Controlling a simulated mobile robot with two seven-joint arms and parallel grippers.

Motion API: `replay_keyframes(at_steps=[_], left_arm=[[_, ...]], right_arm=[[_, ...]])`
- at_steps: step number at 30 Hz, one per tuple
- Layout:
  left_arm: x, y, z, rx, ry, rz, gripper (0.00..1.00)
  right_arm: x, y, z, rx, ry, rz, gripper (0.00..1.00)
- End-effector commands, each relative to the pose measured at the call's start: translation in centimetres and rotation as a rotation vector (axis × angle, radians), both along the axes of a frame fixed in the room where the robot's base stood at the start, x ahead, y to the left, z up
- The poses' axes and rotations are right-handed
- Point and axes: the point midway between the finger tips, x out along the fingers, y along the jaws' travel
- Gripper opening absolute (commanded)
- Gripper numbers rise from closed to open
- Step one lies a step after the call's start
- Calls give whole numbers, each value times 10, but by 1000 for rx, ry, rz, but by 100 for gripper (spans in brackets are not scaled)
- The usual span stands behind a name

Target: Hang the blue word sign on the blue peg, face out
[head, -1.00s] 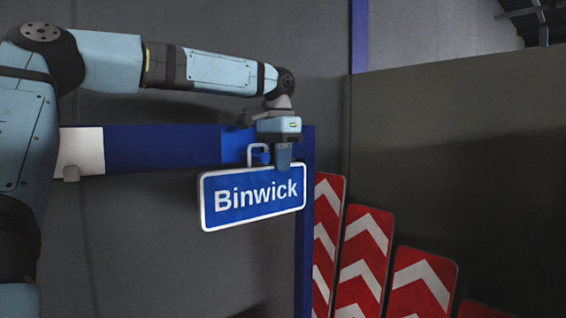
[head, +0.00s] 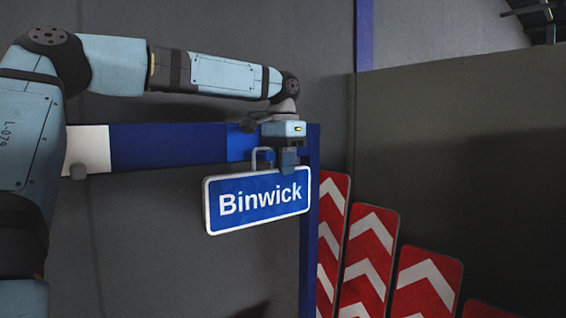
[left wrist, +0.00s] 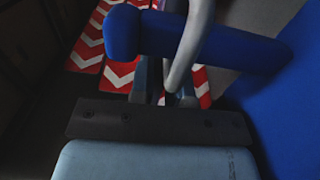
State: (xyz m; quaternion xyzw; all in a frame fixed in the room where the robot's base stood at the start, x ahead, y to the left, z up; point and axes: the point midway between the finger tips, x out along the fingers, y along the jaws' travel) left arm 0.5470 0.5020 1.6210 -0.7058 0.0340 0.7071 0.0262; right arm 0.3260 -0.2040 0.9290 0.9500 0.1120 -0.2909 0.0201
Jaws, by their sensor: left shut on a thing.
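The blue word sign (head: 258,203), lettered "Binwick" in white with a white rim, faces the head camera, slightly tilted. In the left wrist view, the blue peg (left wrist: 150,36) is a thick bar with a rounded end, running from the blue panel. The grey loop (left wrist: 190,45) crosses over the peg there; I cannot tell whether the loop hangs on it.
A horizontal blue board (head: 165,148) with a white end (head: 90,150) runs behind the sign to a blue upright (head: 312,240). Several red and white chevron boards (head: 370,260) stand to the right. A dark green panel (head: 460,160) fills the right side.

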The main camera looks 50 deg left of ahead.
Motion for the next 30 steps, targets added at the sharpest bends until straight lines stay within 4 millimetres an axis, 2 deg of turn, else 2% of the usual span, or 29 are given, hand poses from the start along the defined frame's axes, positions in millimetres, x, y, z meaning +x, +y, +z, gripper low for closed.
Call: replay_keyframes(at_steps=[8, 9, 12, 23, 26, 30], left_arm=[[0, 0, -5, 0, -1, -1, 0], [0, 0, -5, 0, -1, -1, 23], [0, 0, -5, 0, -1, 0, 46], [0, 0, -1, 0, -1, 0, 46], [1, 0, 11, 1, -3, 1, 46], [1, 1, 40, 1, -5, 2, 46]], right_arm=[[0, 0, 0, 1, 0, 1, 43], [0, 0, 0, 1, 0, 1, 43], [0, 1, 0, 1, 0, 1, 43], [0, 1, -1, 0, 1, 2, 43], [0, 1, -3, -2, -1, 4, 43], [0, 1, -3, -8, -6, 12, 43]])
